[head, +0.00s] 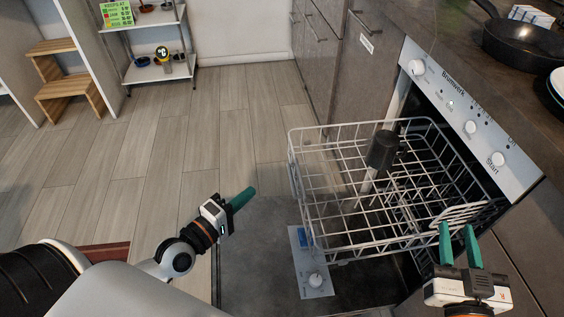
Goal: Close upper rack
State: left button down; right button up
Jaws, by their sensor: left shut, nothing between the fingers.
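The wire upper rack (345,200) is pulled far out of the dishwasher and hangs over its lowered door (255,265). A dark object with a pale stem (381,150) shows in the rack; I cannot tell whether it belongs to the rack. My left gripper (243,198) is shut and empty, left of the rack and apart from it. My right gripper (457,230) is open at the rack's near right corner, its green fingers pointing up in the picture. I cannot tell whether they touch the wires.
The control panel (470,125) with several knobs is above the dishwasher opening. A black pan (520,45) stands on the counter at the upper right. A wooden step stool (62,80) and a shelf (160,70) are at the back left. The floor (150,140) between is clear.

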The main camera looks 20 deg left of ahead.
pick_arm(q)
jog(key=a+n, duration=0.2)
send_near(292, 153)
jog(key=w+a, duration=0.2)
jog(key=w, duration=0.1)
jog(key=shift+t+y, duration=0.4)
jog(key=shift+w+d+f, duration=0.1)
jog(key=shift+w+d, duration=0.5)
jog(key=shift+d, duration=0.3)
jog(key=shift+w+d+f, duration=0.15)
jog(key=shift+w+d, duration=0.5)
jog(key=shift+d, duration=0.25)
pick_arm(e)
jog(key=shift+a+r+t, duration=0.15)
jog(key=shift+r+t, duration=0.65)
jog(key=shift+r, duration=0.45)
